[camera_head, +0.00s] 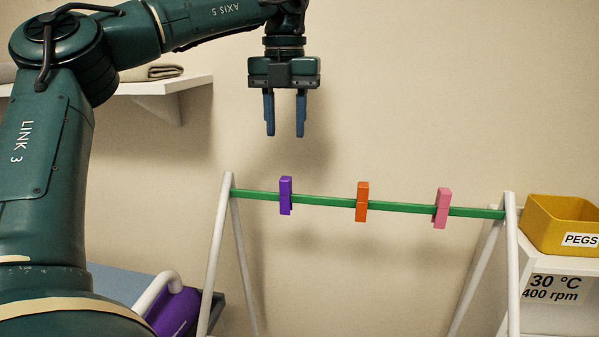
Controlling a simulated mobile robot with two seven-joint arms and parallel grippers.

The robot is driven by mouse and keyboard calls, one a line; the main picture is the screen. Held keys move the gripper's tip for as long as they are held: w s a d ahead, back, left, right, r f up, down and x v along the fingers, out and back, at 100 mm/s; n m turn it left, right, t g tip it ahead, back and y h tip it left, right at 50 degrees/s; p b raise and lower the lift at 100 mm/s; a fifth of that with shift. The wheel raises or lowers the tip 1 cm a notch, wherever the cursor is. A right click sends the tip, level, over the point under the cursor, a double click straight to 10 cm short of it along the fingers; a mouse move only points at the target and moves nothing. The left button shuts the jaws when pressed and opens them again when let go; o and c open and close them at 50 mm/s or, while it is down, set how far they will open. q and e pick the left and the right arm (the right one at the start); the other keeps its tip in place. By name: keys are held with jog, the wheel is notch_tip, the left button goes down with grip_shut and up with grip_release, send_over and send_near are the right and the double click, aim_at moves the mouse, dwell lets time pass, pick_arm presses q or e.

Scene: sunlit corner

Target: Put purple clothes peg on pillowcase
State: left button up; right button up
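The purple clothes peg (286,196) is clipped upright on the green rail (325,202) of a white drying rack, towards the rail's left end. My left gripper (285,115) points downward above the purple peg, apart from it. Its two blue fingers are open with nothing between them. I cannot make out a pillowcase for certain in this view. My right gripper is not in view.
An orange peg (362,202) and a pink peg (442,208) are also on the rail. A yellow box (562,224) labelled PEGS stands at the right. A purple object (174,312) is at lower left.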

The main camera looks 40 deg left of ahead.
aim_at(285, 178)
pick_arm(q)
jog(key=shift+f, duration=0.6)
jog(key=f+b, duration=0.1)
jog(key=f, duration=0.6)
jog(key=shift+s+f, duration=0.1)
jog(key=shift+s, duration=0.1)
jog(key=shift+f, duration=0.35)
jog(key=shift+f+b, duration=0.4)
jog(key=shift+b, duration=0.05)
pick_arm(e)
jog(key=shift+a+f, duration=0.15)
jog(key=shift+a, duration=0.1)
pick_arm(q)
jog(key=shift+c, duration=0.5)
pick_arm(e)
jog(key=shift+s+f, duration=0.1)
pick_arm(q)
jog(key=c, duration=0.6)
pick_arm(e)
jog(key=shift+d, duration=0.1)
